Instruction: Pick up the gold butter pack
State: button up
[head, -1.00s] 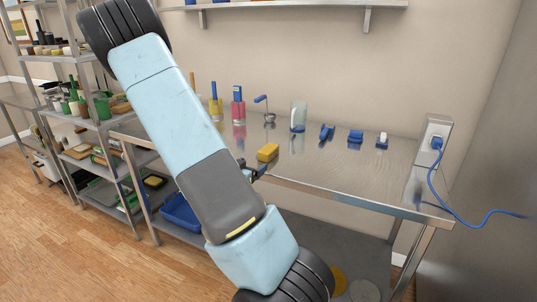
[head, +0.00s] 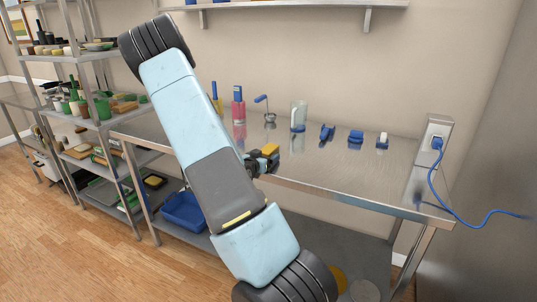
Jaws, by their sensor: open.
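The gold butter pack (head: 270,150) is a small yellow block on the steel table (head: 345,178), near its front edge. My gripper (head: 262,163) is at the front edge of the table, right by the pack and overlapping its near side in the head view. The jaws are open. I cannot tell whether the fingers touch the pack or stand on either side of it. My blue arm covers part of the table to the left of the pack, and the gripper hides the pack's lower part.
Behind the pack stand a pink bottle (head: 238,106), a ladle-like tool (head: 268,110) and a clear glass (head: 299,116). Small blue items (head: 327,132) lie to the right. A blue cable (head: 447,200) hangs at the right end. The table's front right is clear.

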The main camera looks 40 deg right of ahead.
jog(key=shift+w+d, duration=0.1)
jog(key=shift+d, duration=0.2)
jog(key=shift+c, duration=0.5)
jog(key=c, duration=1)
jog(key=shift+c, duration=0.5)
jog(key=shift+r, duration=0.1)
